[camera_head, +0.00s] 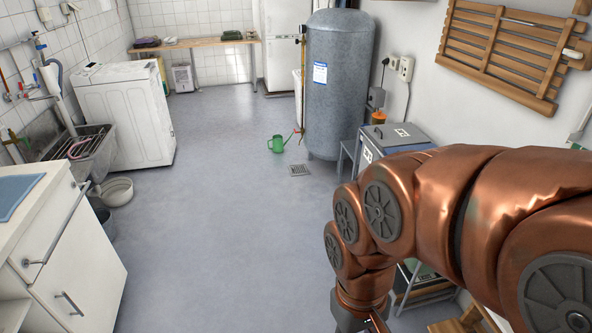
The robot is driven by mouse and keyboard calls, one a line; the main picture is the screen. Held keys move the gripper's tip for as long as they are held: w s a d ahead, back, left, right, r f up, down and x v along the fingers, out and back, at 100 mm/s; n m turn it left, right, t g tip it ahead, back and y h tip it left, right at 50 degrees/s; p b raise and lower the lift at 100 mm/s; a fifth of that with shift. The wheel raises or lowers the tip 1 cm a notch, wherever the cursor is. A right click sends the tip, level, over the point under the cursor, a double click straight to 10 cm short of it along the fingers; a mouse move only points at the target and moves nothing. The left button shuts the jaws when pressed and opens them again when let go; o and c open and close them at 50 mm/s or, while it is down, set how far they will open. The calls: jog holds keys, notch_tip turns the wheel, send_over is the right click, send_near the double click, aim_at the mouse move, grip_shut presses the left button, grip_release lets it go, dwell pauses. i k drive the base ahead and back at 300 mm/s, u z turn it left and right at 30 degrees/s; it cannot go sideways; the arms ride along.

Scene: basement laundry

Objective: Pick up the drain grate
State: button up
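The drain grate (299,170) is a small grey slotted square lying on the blue-grey floor (215,220), in front of the tall grey tank. My copper-coloured arm fills the right side of the view. My gripper (374,324) is at the bottom edge, mostly cut off, well nearer than the grate and to its right. Its fingers are hidden below the frame, so I cannot tell whether it is open or shut.
The grey tank (340,85) stands behind the grate. A grey metal box (397,137) is to the right, partly behind my arm. A white washing machine (125,115), a sink (85,155) and a white cabinet (75,255) line the left. The central floor is clear.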

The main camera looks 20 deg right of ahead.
aim_at(299, 168)
jog(key=u, duration=0.35)
jog(key=i, duration=4)
jog(key=z, duration=0.95)
jog(key=i, duration=1.9)
jog(key=z, duration=0.65)
